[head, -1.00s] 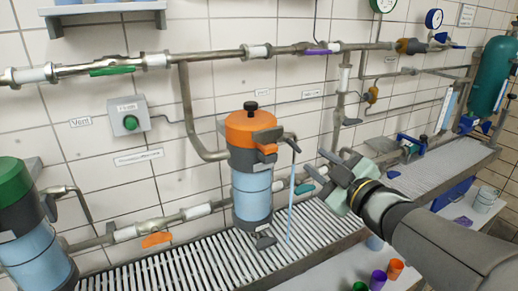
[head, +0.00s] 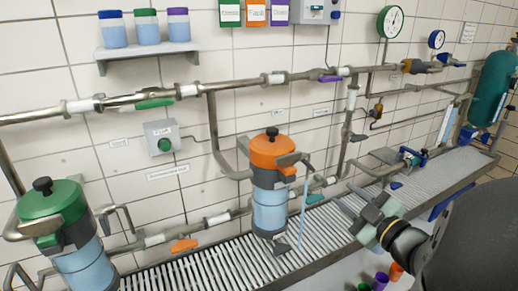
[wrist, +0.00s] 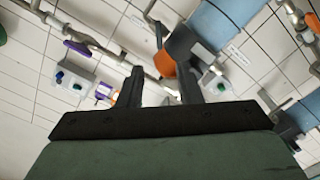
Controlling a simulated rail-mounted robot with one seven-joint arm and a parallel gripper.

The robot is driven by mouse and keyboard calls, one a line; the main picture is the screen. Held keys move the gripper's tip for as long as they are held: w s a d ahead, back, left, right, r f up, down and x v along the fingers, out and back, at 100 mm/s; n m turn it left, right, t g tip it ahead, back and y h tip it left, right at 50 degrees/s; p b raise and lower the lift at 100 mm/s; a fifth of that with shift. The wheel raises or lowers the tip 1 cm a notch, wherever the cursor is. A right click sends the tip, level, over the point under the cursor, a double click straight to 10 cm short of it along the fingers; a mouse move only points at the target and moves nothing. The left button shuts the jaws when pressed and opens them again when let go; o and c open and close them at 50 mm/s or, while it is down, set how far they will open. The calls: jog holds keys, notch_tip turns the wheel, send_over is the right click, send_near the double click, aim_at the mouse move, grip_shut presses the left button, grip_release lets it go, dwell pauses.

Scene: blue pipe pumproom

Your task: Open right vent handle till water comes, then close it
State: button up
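The orange-topped filter vessel (head: 270,205), with a blue cylindrical body and black knob, stands at the middle of the head view. A small orange handle (head: 289,158) sits at its upper right, beside a dark bent spout (head: 307,163). A thin blue water stream (head: 303,205) falls from the spout to the slatted grate. My gripper (head: 350,202) is to the right of the stream, apart from it. Its fingers are spread and empty. In the wrist view my gripper (wrist: 160,85) also shows two parted fingers, with the vessel's orange part (wrist: 165,65) beyond them.
A green-topped vessel (head: 62,235) stands at left. Pipes with a green handle (head: 154,103), a purple handle (head: 331,78) and a lower orange handle (head: 184,246) run along the wall. The slatted grate (head: 220,268) lies below. Cups (head: 381,280) are at the lower right.

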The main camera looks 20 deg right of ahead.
aim_at(311, 168)
jog(key=p+x, duration=0.1)
jog(key=x, duration=0.4)
jog(key=p+x, duration=0.1)
jog(key=x, duration=0.5)
jog(key=p+x, duration=0.1)
jog(key=x, duration=0.5)
jog(key=shift+w+d+f, duration=0.1)
jog(key=shift+w+d, duration=0.05)
jog(key=shift+d, duration=0.15)
grip_shut()
